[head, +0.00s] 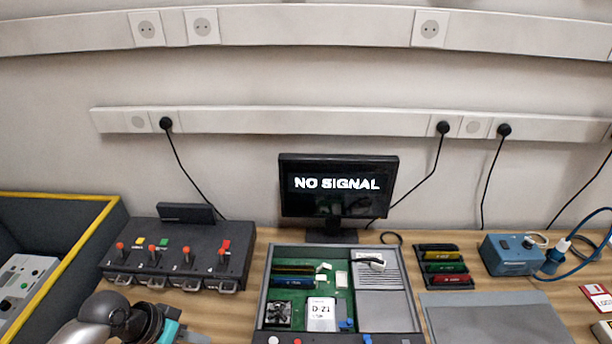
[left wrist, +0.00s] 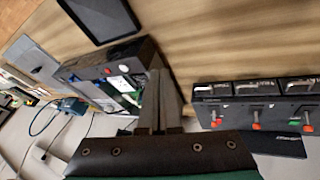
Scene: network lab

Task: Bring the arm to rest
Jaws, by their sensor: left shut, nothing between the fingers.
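My left arm (head: 105,322) enters at the lower left of the head view, in front of the black switch box; a teal part of it shows at the bottom edge. My left gripper (left wrist: 159,80) shows in the left wrist view, with its two grey fingers together and nothing between them. The fingers overlap the open computer case in that view; I cannot tell how far apart they are. My right gripper is in neither view.
The black switch box (head: 180,262) with red levers stands right of a yellow-edged bin (head: 75,255). The open computer case (head: 262,290) lies before a monitor (head: 338,186) reading "NO SIGNAL". A blue device (head: 508,256), memory modules (head: 446,268) and a grey mat (head: 490,318) are at right.

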